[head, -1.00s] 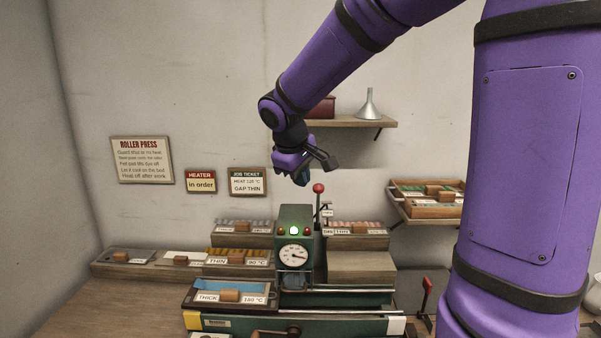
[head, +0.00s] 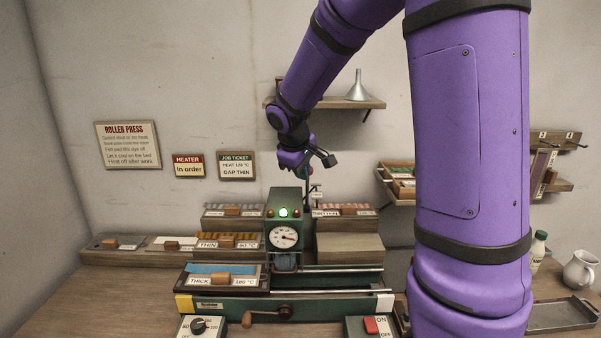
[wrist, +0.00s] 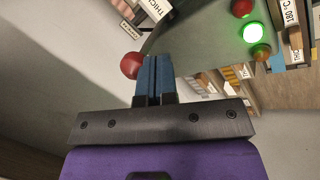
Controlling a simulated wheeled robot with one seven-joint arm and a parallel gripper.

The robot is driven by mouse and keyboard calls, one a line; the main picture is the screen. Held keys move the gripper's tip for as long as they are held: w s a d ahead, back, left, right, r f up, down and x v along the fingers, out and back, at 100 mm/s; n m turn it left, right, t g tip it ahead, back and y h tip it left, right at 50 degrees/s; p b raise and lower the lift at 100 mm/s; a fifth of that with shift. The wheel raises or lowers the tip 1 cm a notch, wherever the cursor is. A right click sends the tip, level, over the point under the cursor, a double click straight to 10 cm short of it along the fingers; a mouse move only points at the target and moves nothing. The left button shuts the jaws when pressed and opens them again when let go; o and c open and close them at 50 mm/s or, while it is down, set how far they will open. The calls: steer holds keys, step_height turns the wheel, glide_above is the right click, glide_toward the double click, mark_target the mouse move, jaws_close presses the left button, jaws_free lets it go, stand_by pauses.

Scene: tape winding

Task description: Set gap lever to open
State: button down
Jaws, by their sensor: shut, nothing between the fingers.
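The green roller press (head: 285,208) stands on the bench with a white dial and a lit green lamp. The gap lever's thin upright rod (head: 306,196) rises at the press's right side. Its red knob is hidden behind my gripper in the head view, but shows in the wrist view (wrist: 131,66). My gripper (head: 307,172) points down at the lever's top. In the wrist view its two blue fingers (wrist: 154,72) are shut together with nothing between them. The knob is beside the fingers, on their left; I cannot tell whether they touch.
A job ticket (head: 236,165) on the wall reads GAP THIN. Sample trays stand on both sides of the press, including a THICK tray (head: 221,281) in front. A crank handle (head: 262,316) and a red switch (head: 371,325) are at the front. A shelf (head: 335,103) is behind my arm.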

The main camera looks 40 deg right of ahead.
steer(key=shift+w, duration=0.1)
steer(key=shift+w+d+r+g+y, duration=0.2)
steer(key=shift+w+d+g+y, duration=0.1)
steer(key=shift+w+d+g, duration=0.25)
steer(key=shift+w+d+r+g+y, duration=0.15)
steer(key=shift+w+d+g+y, duration=0.15)
steer(key=shift+w, duration=0.35)
steer(key=shift+w+d+r, duration=0.1)
steer(key=shift+w+d, duration=0.25)
steer(key=shift+w, duration=0.2)
